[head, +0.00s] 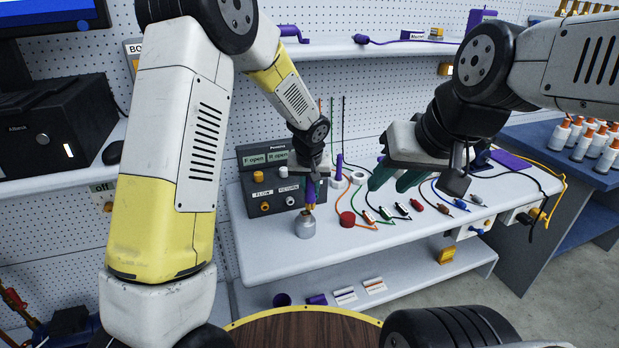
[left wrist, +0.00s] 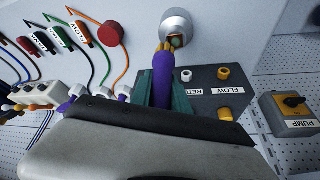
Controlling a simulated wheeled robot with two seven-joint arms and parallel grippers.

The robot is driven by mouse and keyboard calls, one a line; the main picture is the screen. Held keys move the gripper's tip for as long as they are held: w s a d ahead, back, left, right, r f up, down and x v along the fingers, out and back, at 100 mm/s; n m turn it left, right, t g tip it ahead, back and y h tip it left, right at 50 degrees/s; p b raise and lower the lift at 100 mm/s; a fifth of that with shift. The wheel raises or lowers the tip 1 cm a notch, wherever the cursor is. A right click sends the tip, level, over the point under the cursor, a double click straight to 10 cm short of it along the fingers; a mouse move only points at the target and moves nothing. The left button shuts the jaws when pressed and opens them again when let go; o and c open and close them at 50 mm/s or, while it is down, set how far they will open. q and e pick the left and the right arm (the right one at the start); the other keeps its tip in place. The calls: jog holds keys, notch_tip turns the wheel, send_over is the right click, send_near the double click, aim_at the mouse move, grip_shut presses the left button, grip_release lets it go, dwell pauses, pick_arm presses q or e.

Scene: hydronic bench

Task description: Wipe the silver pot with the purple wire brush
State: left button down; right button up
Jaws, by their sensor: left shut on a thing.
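The silver pot (head: 305,226) stands near the front left edge of the white bench. It also shows at the top of the left wrist view (left wrist: 177,22). My left gripper (head: 312,180) is shut on the purple wire brush (head: 310,194), with the brush pointing down over the pot. In the left wrist view the purple handle (left wrist: 163,76) sits between the green fingers, and the yellowish bristles reach the pot's opening. I cannot tell whether they touch the inside. My right gripper (head: 396,181) is open and empty above the bench, right of the pot.
A dark control box (head: 277,190) with flow and return knobs stands just behind the pot. A red cap (head: 347,218) and several coloured cables with labelled plugs lie to the right. A shelf (head: 370,50) hangs on the pegboard behind.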

pick_arm(q)
jog(key=shift+f, duration=0.5)
dwell(0.7)
jog(key=shift+a, duration=0.1)
jog(key=shift+s+a, duration=0.35)
jog(key=shift+a, duration=0.5)
jog(key=shift+s+a, duration=0.35)
jog(key=shift+a, duration=0.45)
jog(key=shift+d, duration=0.1)
jog(key=shift+w+d, duration=0.35)
jog(key=shift+d, duration=0.5)
jog(key=shift+w+d, duration=0.3)
jog(key=shift+d, duration=0.5)
jog(key=shift+a, duration=0.1)
jog(key=shift+s+a, duration=0.3)
jog(key=shift+a, duration=0.5)
jog(key=shift+s+a, duration=0.3)
jog(key=shift+a, duration=0.5)
